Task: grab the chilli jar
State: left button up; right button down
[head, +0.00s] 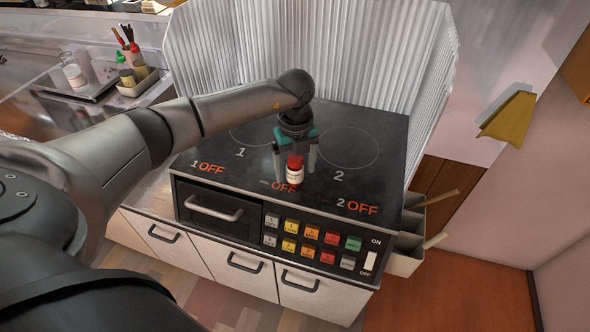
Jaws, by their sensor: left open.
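A small jar with a red body and a pale label (294,174), which looks like the chilli jar, is on the black cooktop near its front edge. My left gripper (296,170) reaches down over it from above. Its two fingers are open, one on each side of the jar, and the gripper partly hides the jar's top. I cannot tell whether a finger touches it. My right gripper is not in view.
The black cooktop (375,118) is otherwise clear, with a corrugated metal screen (300,50) behind it. A tray of bottles (80,78) and a utensil holder (138,82) stand at the upper left. A pale bin (404,262) hangs at the right.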

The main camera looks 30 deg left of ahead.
pick_arm(q)
jog(key=shift+c, duration=0.4)
grip_shut()
jog(key=shift+r, duration=0.15)
